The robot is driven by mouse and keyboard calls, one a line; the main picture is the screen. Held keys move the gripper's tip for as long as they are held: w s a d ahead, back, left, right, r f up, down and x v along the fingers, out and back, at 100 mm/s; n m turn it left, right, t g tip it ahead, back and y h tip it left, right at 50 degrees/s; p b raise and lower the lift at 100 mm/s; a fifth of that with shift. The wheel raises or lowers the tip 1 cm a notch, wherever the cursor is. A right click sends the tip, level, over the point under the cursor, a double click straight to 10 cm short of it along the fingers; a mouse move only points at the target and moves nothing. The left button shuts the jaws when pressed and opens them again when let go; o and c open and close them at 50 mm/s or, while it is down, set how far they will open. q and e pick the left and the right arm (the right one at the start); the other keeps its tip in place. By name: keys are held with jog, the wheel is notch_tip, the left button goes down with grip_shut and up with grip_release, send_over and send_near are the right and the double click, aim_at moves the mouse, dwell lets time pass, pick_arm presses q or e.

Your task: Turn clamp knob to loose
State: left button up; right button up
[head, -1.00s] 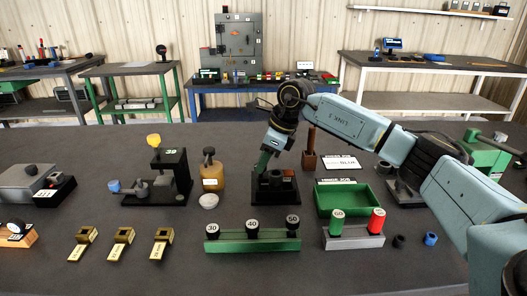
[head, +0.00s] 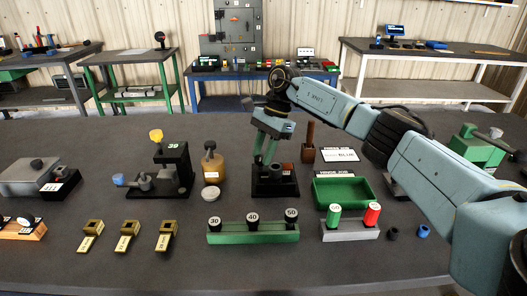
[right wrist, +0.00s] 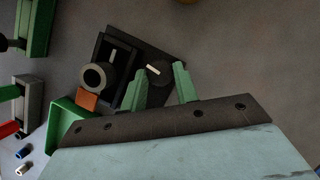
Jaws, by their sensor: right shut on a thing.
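In the right wrist view the round black clamp knob (right wrist: 158,72) has a white pointer line and sits on a dark plate. My right gripper (right wrist: 161,77) has its green fingers on either side of this knob and is shut on it. In the head view my right gripper (head: 266,162) reaches down onto the left part of the fixture and hides the knob. My left gripper is not in view.
A green tray (head: 343,205) and a grey stand (head: 350,233) with green and red cylinders lie to the right. A green rack (head: 253,237) with numbered black caps is in front. An amber bottle (head: 212,165) and a black press (head: 175,175) stand to the left.

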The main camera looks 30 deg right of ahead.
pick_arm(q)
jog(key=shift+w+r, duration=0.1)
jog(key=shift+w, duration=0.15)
pick_arm(e)
jog(key=shift+n+g, duration=0.3)
jog(key=shift+n, duration=0.3)
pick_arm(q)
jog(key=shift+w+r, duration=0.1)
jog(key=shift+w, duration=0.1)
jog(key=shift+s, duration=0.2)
pick_arm(e)
jog(key=shift+n, duration=0.3)
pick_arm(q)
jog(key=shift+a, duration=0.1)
pick_arm(e)
jog(key=o, duration=1)
jog(key=shift+r, duration=0.1)
jog(key=shift+w+d+r, duration=0.1)
jog(key=shift+r, duration=0.2)
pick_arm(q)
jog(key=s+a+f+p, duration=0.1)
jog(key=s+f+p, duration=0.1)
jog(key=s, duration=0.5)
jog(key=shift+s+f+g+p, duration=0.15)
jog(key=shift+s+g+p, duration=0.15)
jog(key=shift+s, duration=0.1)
pick_arm(e)
jog(key=shift+v, duration=6.3)
